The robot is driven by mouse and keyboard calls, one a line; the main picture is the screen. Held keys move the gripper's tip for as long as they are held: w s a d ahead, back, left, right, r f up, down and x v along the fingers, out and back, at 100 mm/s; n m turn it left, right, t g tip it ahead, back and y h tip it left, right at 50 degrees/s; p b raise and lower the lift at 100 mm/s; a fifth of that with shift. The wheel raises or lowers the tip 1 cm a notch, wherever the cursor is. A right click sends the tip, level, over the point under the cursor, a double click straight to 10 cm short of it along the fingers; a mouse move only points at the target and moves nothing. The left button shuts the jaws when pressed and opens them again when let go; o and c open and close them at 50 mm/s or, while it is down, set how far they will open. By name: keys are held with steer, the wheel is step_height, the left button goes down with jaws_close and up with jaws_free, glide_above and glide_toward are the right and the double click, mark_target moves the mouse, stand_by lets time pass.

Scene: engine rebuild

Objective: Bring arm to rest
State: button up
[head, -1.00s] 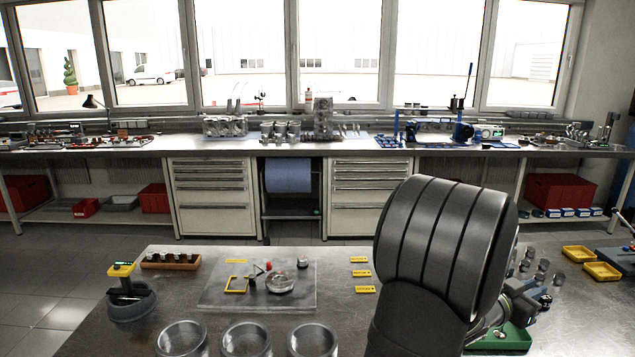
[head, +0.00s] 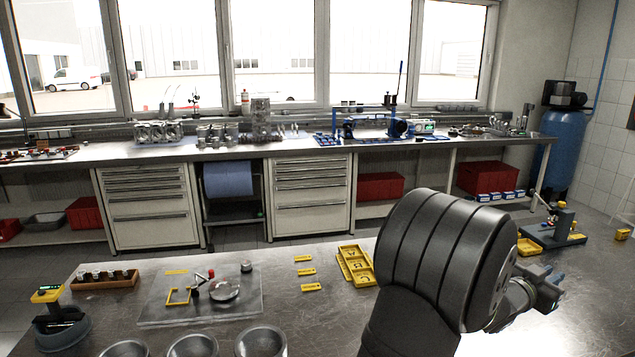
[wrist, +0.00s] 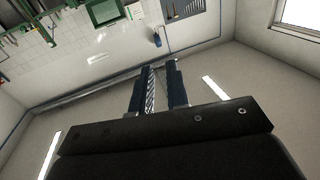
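My arm's dark, ribbed link stands at the right of the workbench (head: 330,325) in the head view. My gripper (head: 548,290) shows just right of it, small and partly hidden, pointing to the right above the bench. In the wrist view my gripper (wrist: 160,65) has its two dark fingers apart, with a narrow gap and nothing held between them. Beyond the fingers that view shows walls, a window and bright light strips, tilted, with no bench object close by.
A grey plate (head: 250,305) with small parts, a yellow lettered tray (head: 355,265), a wooden rack (head: 105,281) and metal cylinders (head: 192,346) occupy the bench left of my arm. A dark stand (head: 560,235) is at the far right. The bench's right front looks clear.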

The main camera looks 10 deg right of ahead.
steer(key=s+d+m+g, duration=0.1)
steer(key=s+d+g, duration=0.1)
steer(key=s+d, duration=0.7)
steer(key=w+d+f, duration=0.1)
steer(key=w+f, duration=0.5)
steer(key=w, duration=0.5)
steer(key=shift+w+d+f, duration=0.15)
steer(key=shift+d+f, duration=0.15)
steer(key=shift+f, duration=0.05)
stand_by(1.0)
